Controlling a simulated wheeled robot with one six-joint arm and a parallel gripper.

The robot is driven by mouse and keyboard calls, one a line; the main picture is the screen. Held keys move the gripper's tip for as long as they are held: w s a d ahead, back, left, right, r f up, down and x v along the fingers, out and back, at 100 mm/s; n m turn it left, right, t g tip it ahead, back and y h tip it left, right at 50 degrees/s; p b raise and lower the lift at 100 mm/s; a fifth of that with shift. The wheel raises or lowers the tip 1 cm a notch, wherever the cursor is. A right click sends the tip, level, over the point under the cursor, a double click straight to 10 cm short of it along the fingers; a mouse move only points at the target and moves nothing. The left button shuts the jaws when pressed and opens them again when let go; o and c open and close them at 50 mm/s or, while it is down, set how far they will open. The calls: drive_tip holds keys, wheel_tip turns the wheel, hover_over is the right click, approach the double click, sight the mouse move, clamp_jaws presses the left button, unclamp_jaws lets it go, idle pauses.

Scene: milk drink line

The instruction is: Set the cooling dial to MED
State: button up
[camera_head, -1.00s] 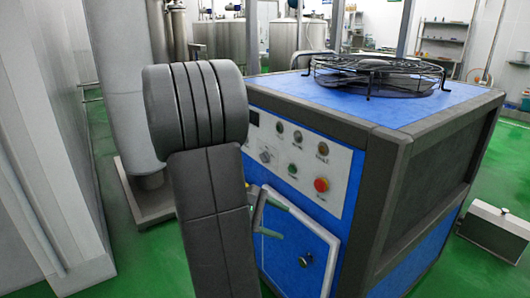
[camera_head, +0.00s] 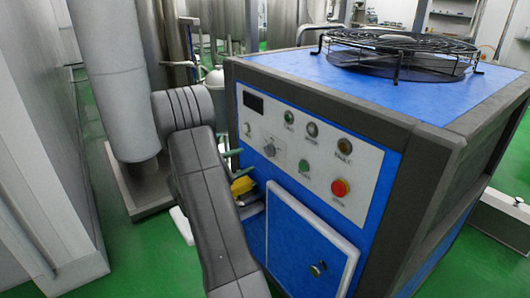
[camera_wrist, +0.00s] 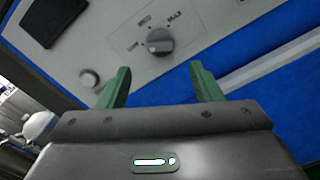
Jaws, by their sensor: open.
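The cooling dial (camera_wrist: 160,42) is a dark round knob on the pale control panel, with marks around it that read like LOW, MED and MAX. A light mark on the knob seems to face the LOW side, though it is small. The dial also shows in the head view (camera_head: 270,148) on the panel's left half. My gripper (camera_wrist: 158,68) is open, its two green fingers apart and empty. The dial shows beyond and between the fingertips, with no visible contact. In the head view my arm hides most of the gripper; a green finger shows left of the panel.
The control panel (camera_head: 372,165) also carries a red button (camera_head: 340,188), a green button (camera_head: 305,167) and several small lamps and knobs. Below is a blue door (camera_head: 290,245) with a pale frame. A fan guard (camera_head: 395,55) tops the blue machine. Green floor lies left.

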sight(266, 152)
drive_tip(key=x, duration=0.9)
drive_tip(key=shift+w+d+p, duration=0.2)
drive_tip(key=shift+d+p, duration=0.1)
drive_tip(key=shift+p, duration=0.05)
drive_tip(key=shift+c, duration=0.2)
drive_tip(key=c, duration=0.8)
